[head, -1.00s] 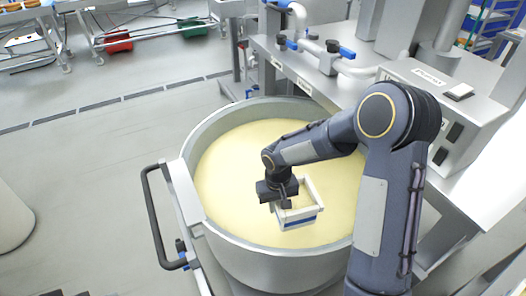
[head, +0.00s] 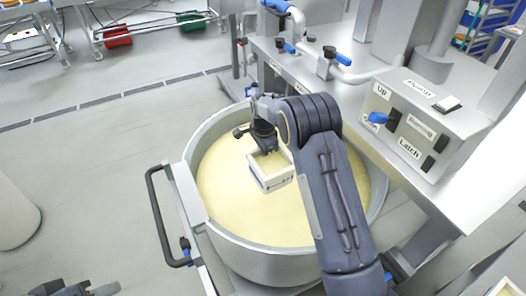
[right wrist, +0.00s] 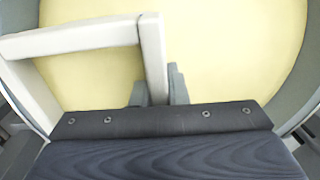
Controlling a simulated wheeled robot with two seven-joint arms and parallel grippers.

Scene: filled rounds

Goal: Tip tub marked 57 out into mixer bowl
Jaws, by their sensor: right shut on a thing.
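The tub (head: 278,178) is a small white open box with a blue stripe low on its side. No number is readable on it. My right gripper (head: 268,147) is shut on its rim wall and holds it over the mixer bowl (head: 215,219). In the right wrist view, the tub's pale rim (right wrist: 70,40) runs between the two fingers of the right gripper (right wrist: 156,88). The bowl is a wide grey drum holding a pale yellow mass. The tub looks roughly upright; its contents cannot be told from the yellow. Part of my left gripper (head: 92,290) shows at the lower left edge.
A control box (head: 407,130) with labels and a blue lever stands to the right of the bowl. Pipes with blue-handled valves (head: 340,58) are behind it. A black handle (head: 160,215) sticks out from the bowl's left side. The floor at left is clear.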

